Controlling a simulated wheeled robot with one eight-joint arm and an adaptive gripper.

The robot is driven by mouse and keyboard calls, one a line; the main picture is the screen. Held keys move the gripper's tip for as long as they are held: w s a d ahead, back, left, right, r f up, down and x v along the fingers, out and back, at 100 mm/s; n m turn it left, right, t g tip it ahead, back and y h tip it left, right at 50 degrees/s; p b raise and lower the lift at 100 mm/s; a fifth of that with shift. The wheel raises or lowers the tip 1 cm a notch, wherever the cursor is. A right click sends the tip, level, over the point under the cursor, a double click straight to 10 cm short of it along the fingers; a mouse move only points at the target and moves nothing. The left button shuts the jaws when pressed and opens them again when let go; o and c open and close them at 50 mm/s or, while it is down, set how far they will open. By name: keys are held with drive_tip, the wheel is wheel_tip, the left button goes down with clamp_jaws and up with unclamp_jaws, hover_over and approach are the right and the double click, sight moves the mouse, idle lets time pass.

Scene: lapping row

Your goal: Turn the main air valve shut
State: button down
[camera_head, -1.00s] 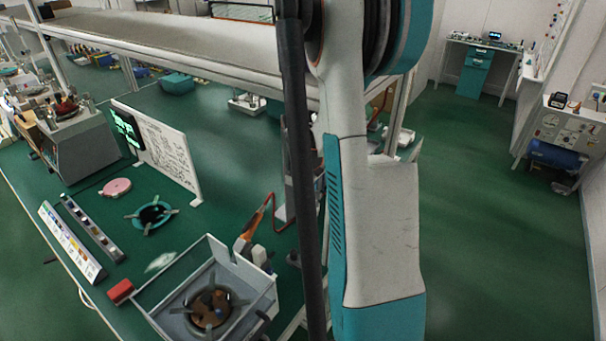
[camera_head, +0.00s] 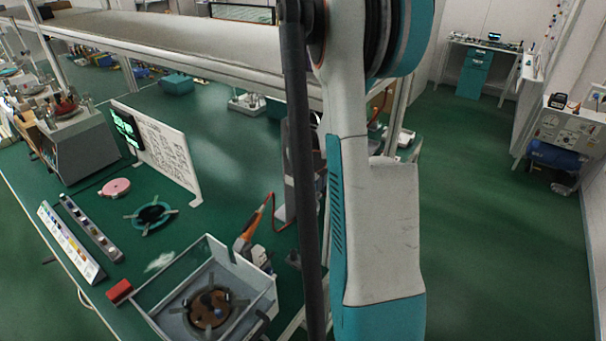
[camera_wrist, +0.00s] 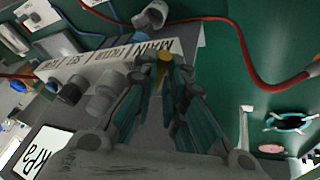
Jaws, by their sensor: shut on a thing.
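The main air valve shows in the wrist view as a small yellow handle (camera_wrist: 162,62) beside a white label strip (camera_wrist: 110,62) reading MAIN. My gripper (camera_wrist: 164,72) reaches toward the strip, its two dark teal-sided fingers drawn in around the yellow handle. The gripper is shut on this handle. The fingertips and the valve body partly hide each other, so the handle's exact angle is unclear. In the head view my arm covers this spot, and neither gripper nor valve can be made out.
Several grey knobs or fittings (camera_wrist: 103,97) sit along the strip, close to my gripper. A red hose (camera_wrist: 243,50) curves past on the right. A kPa card (camera_wrist: 42,150) is at lower left. In the head view, a clear-sided box (camera_head: 212,300) stands on the green bench.

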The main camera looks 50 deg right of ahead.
drive_tip(key=shift+s+d+n, duration=0.1)
drive_tip(key=shift+n, duration=0.3)
drive_tip(key=c, duration=1.7)
unclamp_jaws()
drive_tip(key=shift+o, duration=0.2)
